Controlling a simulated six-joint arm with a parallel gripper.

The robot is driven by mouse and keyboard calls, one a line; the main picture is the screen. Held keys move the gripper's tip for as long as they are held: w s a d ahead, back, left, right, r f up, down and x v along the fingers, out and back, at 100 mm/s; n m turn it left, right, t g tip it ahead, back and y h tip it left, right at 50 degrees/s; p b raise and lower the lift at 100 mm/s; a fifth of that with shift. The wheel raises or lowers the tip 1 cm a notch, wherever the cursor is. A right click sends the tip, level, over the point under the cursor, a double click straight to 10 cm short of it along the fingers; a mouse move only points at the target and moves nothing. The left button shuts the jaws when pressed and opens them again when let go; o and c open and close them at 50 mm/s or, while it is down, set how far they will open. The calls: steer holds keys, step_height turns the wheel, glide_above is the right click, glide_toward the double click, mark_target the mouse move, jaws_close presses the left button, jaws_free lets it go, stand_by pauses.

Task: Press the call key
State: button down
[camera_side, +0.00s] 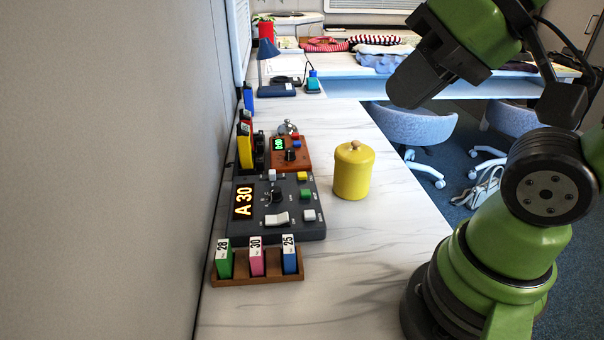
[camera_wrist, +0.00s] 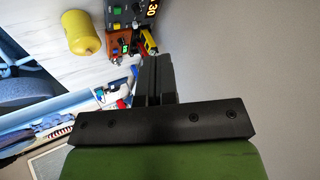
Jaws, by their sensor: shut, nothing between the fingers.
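The dark grey control panel (camera_side: 240,228) lies on the marble-topped counter, its display (camera_side: 243,202) reading A 30. It carries a yellow key (camera_side: 302,176), a green key (camera_side: 306,194), a white key (camera_side: 309,215), a small white key at the back left, a black knob (camera_side: 277,196) and a white rocker (camera_side: 277,219). Their labels are too small to read, so I cannot tell which is the call key. My gripper (camera_wrist: 157,62) is shut and empty. In the side view it is high at the upper right, well away from the panel, which shows partly at the wrist view's top edge.
A yellow lidded jar (camera_side: 353,172) stands right of the panel. A brown box (camera_side: 292,160) with a green display is behind it. A wooden rack (camera_side: 258,280) with green, pink and blue cards is in front. The wall (camera_side: 150,150) runs along the left. The counter's front right is clear.

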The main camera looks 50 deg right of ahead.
stand_by(0.3)
steer(key=m+t+h, duration=0.2)
steer(key=m+h, duration=0.2)
steer(key=m, duration=0.3)
glide_above(305, 174)
step_height(305, 174, down, 15)
steer(key=shift+w+f+y, duration=0.15)
steer(key=shift+f+y, duration=0.15)
steer(key=shift+f, duration=0.1)
steer(key=shift+f, duration=4.4)
steer(key=shift+f, duration=0.15)
steer(key=shift+f, duration=0.25)
